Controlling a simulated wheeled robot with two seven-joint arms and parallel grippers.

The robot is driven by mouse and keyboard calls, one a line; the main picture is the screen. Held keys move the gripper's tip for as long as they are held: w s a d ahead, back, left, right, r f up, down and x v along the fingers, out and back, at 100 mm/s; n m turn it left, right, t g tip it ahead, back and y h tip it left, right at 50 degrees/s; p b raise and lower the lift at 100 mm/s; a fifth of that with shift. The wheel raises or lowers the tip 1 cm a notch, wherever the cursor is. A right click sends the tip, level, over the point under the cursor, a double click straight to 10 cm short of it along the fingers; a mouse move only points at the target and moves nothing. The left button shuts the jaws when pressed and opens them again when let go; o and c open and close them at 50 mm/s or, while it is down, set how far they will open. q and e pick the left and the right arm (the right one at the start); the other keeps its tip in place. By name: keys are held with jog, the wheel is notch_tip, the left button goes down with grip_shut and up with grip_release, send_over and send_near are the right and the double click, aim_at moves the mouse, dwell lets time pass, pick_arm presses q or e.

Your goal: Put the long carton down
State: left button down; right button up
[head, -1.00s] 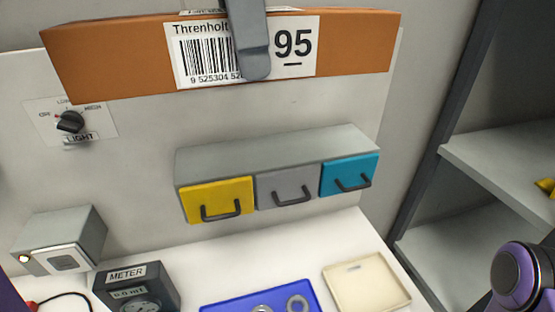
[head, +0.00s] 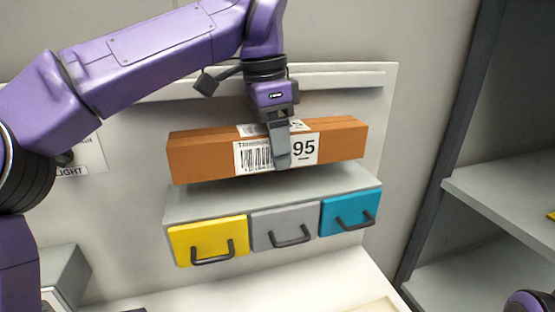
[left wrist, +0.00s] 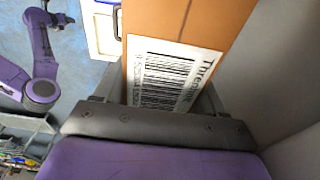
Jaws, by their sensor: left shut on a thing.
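The long carton (head: 210,158) is orange-brown with a white barcode label reading 95. In the head view it is held level above the grey top of the drawer unit (head: 190,205). My left gripper (head: 282,160) comes from above and is shut on the carton near its middle, with one finger across the label. I cannot tell for sure whether the carton touches the unit's top; a strip of that top shows below it. In the left wrist view the carton (left wrist: 205,22) and its label fill the space between the fingers. My right gripper is not in view.
The drawer unit has a yellow (head: 208,240), a grey (head: 284,229) and a teal drawer (head: 350,211), all closed. Grey shelves (head: 500,200) stand at the right. A white worktop (head: 300,285) lies below, and a grey box (head: 65,275) stands at lower left.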

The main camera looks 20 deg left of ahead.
aim_at(277, 185)
pick_arm(q)
jog(key=shift+w+f, duration=0.6)
jog(key=shift+f, duration=0.1)
jog(key=f, duration=0.2)
jog(key=w+f+p, duration=0.1)
jog(key=f, duration=0.1)
jog(key=shift+a+f, duration=0.15)
jog(key=shift+f, duration=0.1)
jog(key=shift+c, duration=1.8)
grip_release()
jog(key=shift+s, duration=0.1)
